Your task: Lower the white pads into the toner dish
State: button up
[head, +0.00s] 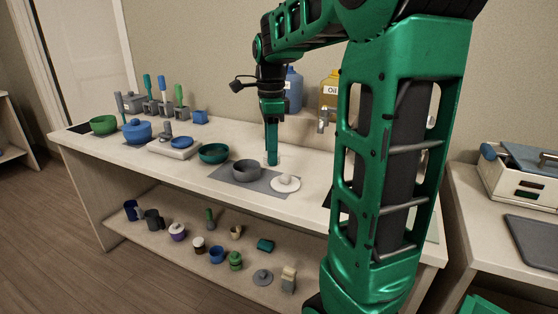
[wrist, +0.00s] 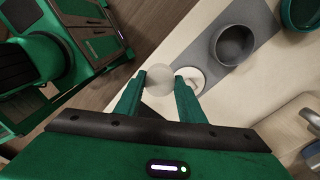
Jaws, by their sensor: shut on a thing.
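A teal bowl (head: 213,153) stands left of the grey dish. Behind the gripper are a blue bottle (head: 293,90) and an amber oil bottle (head: 329,93). A blue pot (head: 138,131) and a green bowl (head: 103,124) stand farther left. The shelf below holds several small jars.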

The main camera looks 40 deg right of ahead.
jog(key=w+f, duration=0.2)
jog(key=w, duration=1.6)
jog(key=w+d+f, duration=0.1)
jog(key=w+f, duration=0.1)
jog(key=w, duration=1.6)
jog(key=shift+d, duration=0.2)
jog(key=shift+f, duration=0.15)
jog(key=shift+f, duration=1.65)
jog(key=shift+f, duration=2.15)
